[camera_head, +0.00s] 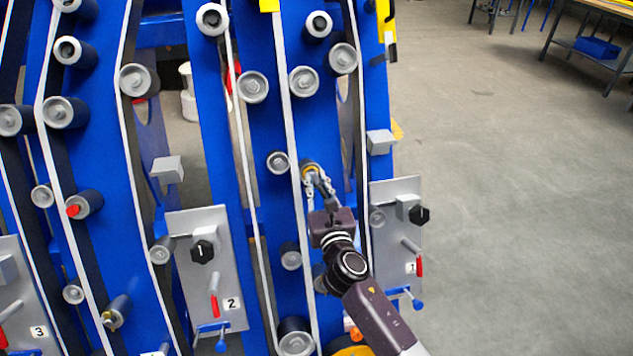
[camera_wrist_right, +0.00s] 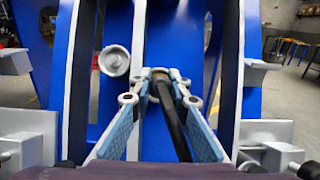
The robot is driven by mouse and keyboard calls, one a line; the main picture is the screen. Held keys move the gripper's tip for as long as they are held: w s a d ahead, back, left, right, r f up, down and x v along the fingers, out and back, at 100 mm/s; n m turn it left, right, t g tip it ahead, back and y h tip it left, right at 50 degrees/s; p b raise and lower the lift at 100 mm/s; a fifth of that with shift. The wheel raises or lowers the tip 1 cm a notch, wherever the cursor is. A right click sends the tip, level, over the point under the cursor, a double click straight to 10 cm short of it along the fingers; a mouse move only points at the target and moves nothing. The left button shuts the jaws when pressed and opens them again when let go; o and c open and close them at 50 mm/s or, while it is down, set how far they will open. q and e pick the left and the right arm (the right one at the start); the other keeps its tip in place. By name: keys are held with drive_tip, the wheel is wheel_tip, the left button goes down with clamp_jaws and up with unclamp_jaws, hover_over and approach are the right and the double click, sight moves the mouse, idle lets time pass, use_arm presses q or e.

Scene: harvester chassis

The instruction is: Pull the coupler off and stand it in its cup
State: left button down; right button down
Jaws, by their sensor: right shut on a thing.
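The coupler (camera_head: 309,168) shows as a small brass-coloured ring with a dark body, at a blue upright plate of the chassis near the middle of the head view. In the right wrist view the coupler (camera_wrist_right: 160,76) sits between the fingertips, and a black hose (camera_wrist_right: 172,122) runs down from it between the fingers. My right gripper (camera_head: 317,180) is shut on the coupler, which appears to be still at the plate. The fingers partly hide it. I cannot make out its cup in either view. My left gripper is not in view.
Grey rollers (camera_head: 253,87) and pale belts surround the right gripper closely. Grey panels with black knobs and red-handled levers, numbered 1 (camera_head: 396,240) and 2 (camera_head: 207,268), stand on either side. Open floor (camera_head: 510,200) lies to the right, with workbenches (camera_head: 590,45) far back.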

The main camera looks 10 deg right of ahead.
sight(318, 181)
drive_tip(key=shift+s+r+p, duration=0.45)
drive_tip(key=shift+s+p, duration=0.15)
drive_tip(key=shift+s, duration=0.2)
drive_tip(key=shift+s+r+p, duration=0.45)
drive_tip(key=shift+s+p, duration=0.1)
drive_tip(key=shift+s, duration=0.2)
